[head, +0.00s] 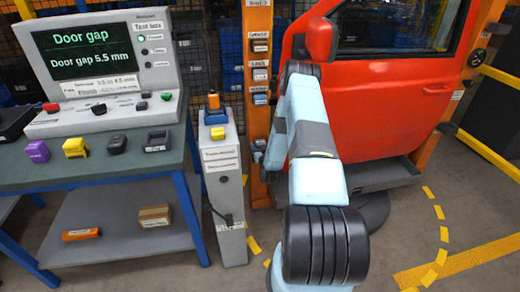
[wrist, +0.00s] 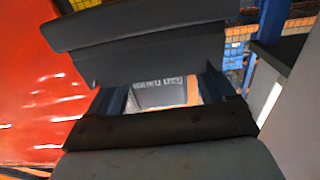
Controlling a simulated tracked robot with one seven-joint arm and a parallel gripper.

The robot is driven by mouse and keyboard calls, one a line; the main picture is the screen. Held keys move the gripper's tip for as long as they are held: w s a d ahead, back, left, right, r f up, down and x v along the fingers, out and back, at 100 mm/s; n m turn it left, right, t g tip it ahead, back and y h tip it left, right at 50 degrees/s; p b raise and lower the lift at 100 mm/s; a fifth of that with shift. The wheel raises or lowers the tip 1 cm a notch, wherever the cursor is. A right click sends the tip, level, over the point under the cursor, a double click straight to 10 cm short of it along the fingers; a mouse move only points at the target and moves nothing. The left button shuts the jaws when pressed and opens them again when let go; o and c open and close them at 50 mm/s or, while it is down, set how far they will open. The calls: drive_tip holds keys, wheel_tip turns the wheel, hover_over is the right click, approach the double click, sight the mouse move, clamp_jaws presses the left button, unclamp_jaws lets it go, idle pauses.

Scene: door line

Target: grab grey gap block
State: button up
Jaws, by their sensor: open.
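My gripper (wrist: 163,95) shows in the wrist view with its fingers apart. Between the fingers is a grey surface (wrist: 165,99) with upside-down lettering that seems to read "gap block". A large dark grey shape (wrist: 150,45) covers the upper part of this view; I cannot tell whether it is the block or part of my gripper. Contact with the fingers cannot be made out. In the head view my arm reaches toward the red door and hides my fingertips. A dark slotted piece (head: 157,141) sits on the bench; I cannot tell whether it is the gap block.
The red door (head: 395,115) stands close to my arm, beside an orange post (head: 258,18). A narrow grey stand (head: 224,195) is left of the arm. The bench (head: 60,175) holds a test box (head: 105,58), a purple block (head: 36,151) and a yellow block (head: 75,147).

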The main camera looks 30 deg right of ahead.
drive_tip(key=shift+w+d, duration=0.1)
drive_tip(key=shift+w, duration=0.25)
drive_tip(key=c, duration=1.3)
drive_tip(key=shift+r, duration=0.1)
